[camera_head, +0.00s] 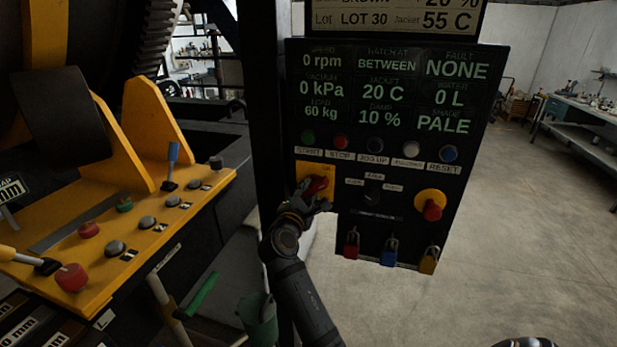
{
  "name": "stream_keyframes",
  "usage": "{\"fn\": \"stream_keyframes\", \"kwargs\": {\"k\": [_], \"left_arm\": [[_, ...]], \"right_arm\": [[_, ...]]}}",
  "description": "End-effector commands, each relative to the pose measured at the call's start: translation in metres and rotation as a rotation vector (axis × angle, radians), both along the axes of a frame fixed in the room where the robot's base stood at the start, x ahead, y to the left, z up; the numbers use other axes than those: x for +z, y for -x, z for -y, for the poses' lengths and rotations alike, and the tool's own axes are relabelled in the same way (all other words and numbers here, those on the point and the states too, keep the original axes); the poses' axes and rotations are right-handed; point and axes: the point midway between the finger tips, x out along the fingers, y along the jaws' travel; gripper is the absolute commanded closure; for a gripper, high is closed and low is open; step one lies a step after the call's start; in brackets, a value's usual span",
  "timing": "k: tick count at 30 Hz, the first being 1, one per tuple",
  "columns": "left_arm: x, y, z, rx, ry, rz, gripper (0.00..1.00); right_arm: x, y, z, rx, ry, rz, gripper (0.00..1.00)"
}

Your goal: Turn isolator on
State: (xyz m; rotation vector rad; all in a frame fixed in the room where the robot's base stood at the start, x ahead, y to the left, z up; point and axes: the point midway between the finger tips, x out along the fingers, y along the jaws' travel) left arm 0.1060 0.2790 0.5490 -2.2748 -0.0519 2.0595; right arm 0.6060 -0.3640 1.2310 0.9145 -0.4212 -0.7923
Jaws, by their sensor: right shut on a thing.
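The isolator is a red rotary handle (318,187) on a yellow plate (313,172) at the left of the black control panel (340,225). The handle looks tilted. My right gripper (312,199) is shut on the red handle and covers part of it and of the plate. The right arm comes up from below. The panel display reads 0 rpm, 0 kPa, 20 C, 10 % and fault NONE. My left gripper is not in view.
A red emergency button (432,210) on yellow is right of the isolator. Red, blue and yellow padlocks (389,252) hang below. A yellow console (120,235) with buttons and levers stands left.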

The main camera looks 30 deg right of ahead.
Motion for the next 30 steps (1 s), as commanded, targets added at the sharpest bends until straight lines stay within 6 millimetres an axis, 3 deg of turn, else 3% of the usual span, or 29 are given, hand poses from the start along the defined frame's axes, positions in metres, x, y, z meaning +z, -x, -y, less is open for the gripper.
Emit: {"fn": "stream_keyframes", "kwargs": {"k": [1, 9, 29, 30], "left_arm": [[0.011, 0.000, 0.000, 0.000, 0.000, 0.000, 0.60], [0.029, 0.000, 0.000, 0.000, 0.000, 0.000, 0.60], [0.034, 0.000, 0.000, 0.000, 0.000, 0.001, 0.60], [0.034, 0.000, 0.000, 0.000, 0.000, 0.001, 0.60]], "right_arm": [[0.005, 0.000, 0.000, 0.000, 0.018, -0.025, 1.00], [0.001, 0.001, 0.001, 0.000, 0.103, -0.120, 1.00], [-0.002, 0.001, 0.001, -0.001, 0.137, -0.160, 1.00], [-0.002, 0.001, 0.001, -0.001, 0.137, -0.160, 0.74]]}}
